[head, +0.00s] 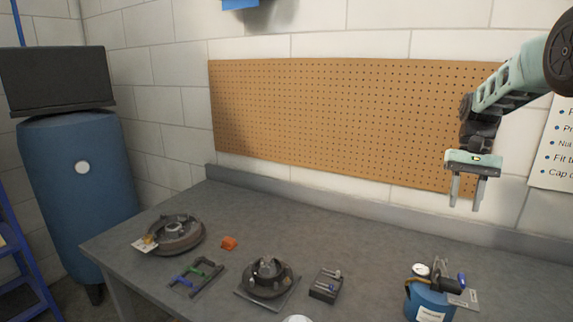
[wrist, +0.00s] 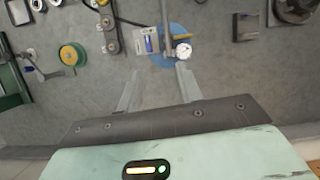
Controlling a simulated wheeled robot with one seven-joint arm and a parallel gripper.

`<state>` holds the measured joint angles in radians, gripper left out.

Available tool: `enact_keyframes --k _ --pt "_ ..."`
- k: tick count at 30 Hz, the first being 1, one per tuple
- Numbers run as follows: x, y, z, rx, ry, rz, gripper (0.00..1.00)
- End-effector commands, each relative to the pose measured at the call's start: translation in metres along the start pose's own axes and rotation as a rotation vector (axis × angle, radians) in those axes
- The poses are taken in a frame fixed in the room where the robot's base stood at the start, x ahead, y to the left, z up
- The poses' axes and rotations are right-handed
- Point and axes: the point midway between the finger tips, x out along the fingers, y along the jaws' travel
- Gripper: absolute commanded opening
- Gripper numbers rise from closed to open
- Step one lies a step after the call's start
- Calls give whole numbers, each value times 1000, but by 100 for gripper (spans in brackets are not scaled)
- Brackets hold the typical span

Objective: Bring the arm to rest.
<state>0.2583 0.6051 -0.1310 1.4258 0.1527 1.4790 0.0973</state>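My gripper (head: 466,205) hangs from my arm at the right of the head view, fingers pointing down, in front of the pegboard's right end and above the workbench (head: 225,270). Its two fingers stand apart with nothing between them. In the wrist view the open fingers (wrist: 158,72) also show, with the bench top well below. The blue canister with a gauge (head: 428,305) stands on the bench below my gripper. It shows beyond the fingertips in the wrist view (wrist: 164,58). Nothing touches the gripper.
On the bench stand a drum-like part (head: 178,238), an orange block (head: 229,243), a frame with coloured handles (head: 186,280), a dark hub (head: 268,280) and a small dark block with pins (head: 326,285). The pegboard (head: 340,115) is on the wall behind. A blue tank (head: 75,190) stands left.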

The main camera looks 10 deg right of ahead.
Motion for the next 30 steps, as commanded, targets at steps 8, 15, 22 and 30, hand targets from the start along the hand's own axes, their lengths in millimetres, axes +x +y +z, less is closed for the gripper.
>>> enact_keyframes --k 8,15,22,30 --pt "52 -134 129 -410 95 32 35" --pt "126 -176 277 -816 195 100 35" --pt "186 -148 366 -1115 284 170 35" --pt "201 -134 384 -1195 311 189 35"
